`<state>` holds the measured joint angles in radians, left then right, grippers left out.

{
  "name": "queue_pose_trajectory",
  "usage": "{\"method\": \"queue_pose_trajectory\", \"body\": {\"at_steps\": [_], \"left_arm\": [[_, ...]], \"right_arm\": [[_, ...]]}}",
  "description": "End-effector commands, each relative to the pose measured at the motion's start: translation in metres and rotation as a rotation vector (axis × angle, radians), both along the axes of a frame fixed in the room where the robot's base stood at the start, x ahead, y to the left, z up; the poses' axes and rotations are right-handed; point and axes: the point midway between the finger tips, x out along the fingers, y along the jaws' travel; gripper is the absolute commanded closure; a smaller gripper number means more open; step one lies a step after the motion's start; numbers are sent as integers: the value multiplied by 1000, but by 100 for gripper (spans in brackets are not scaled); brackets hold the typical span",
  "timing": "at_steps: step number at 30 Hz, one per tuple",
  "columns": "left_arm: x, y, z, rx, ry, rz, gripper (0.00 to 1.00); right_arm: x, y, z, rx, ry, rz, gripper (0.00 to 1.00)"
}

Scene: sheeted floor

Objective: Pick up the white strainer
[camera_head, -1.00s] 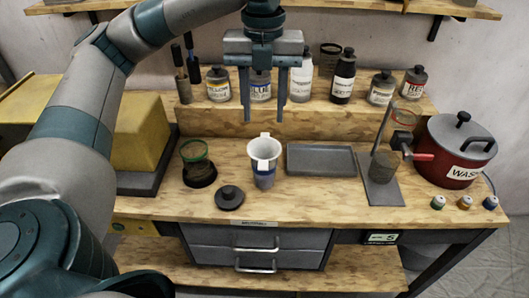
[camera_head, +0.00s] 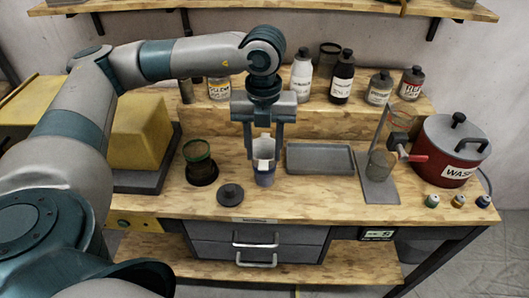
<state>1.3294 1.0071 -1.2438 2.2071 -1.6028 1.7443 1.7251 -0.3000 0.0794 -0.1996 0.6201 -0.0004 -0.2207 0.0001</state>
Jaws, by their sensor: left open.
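The gripper partly covers the strainer. My right gripper is not in view.
A green-rimmed container (camera_head: 197,152) and a black lid (camera_head: 229,194) stand left of the cup. A grey tray (camera_head: 320,159) lies right of it. A red pot (camera_head: 450,150) stands far right. Several bottles line the raised shelf behind.

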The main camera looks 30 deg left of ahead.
Motion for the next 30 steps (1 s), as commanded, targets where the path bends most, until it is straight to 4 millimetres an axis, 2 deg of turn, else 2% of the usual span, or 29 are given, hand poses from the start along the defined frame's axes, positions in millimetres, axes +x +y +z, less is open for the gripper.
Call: {"method": "queue_pose_trajectory", "body": {"at_steps": [8,14,21,30], "left_arm": [[-1,-1,-6,0,2,0,59],[-4,-1,-26,1,4,0,59],[-3,-1,-50,-1,1,1,59],[-3,-1,-52,0,0,1,59]], "right_arm": [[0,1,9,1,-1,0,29],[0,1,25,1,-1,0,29],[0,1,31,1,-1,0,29],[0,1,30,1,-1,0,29]]}}
